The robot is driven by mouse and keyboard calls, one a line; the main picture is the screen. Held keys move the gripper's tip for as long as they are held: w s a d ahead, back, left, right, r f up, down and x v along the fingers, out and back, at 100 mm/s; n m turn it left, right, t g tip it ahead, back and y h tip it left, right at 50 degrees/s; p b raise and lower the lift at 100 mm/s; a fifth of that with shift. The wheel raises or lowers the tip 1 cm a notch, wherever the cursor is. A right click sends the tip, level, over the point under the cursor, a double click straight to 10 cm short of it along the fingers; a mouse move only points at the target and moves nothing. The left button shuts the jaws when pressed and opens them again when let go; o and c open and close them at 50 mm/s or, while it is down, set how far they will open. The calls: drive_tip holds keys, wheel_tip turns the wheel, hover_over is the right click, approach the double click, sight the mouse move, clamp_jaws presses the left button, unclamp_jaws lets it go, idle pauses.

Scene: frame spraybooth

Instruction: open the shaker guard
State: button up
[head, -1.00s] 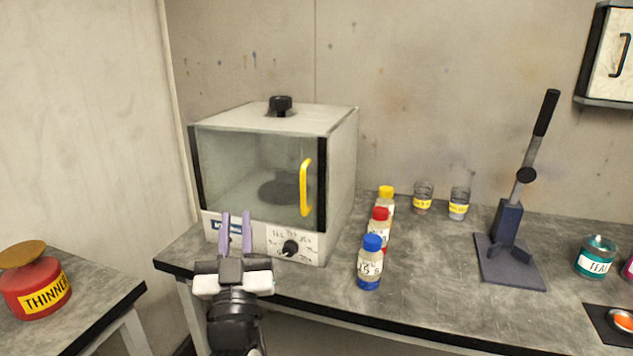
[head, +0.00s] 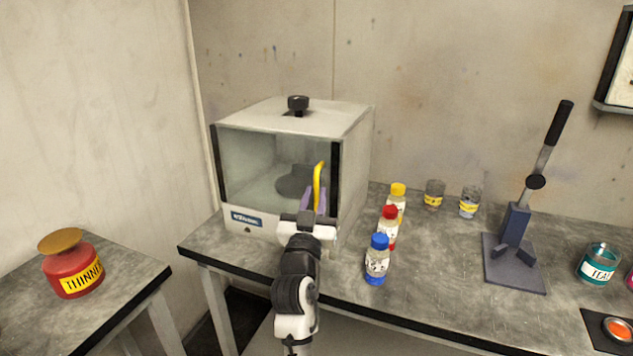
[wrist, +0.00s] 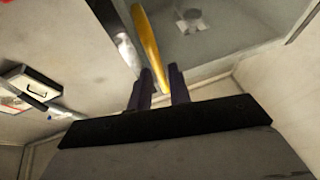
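The shaker (head: 355,145) is a pale box on the bench with a clear front guard (head: 250,165) between dark side strips. The guard looks closed. Its yellow upright handle (head: 319,185) is on the right side of the front. My gripper (head: 313,198) is at the handle, its purple fingers pointing at the guard. In the wrist view the handle (wrist: 150,48) runs down between the two fingertips (wrist: 160,82), with a slight gap showing on the left, so the gripper looks open around it. My arm hides the lower right of the shaker front and its dial.
Bottles with blue (head: 377,260), red (head: 389,228) and yellow (head: 397,203) caps stand close right of the shaker. Two small jars (head: 434,195), a lever press (head: 515,240) and a teal jar (head: 597,264) are farther right. A red thinner can (head: 72,265) is on the left table.

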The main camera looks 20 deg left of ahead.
drive_tip(key=shift+x, duration=1.1)
clamp_jaws()
drive_tip(key=shift+s+f, duration=0.1)
drive_tip(key=shift+s, duration=0.05)
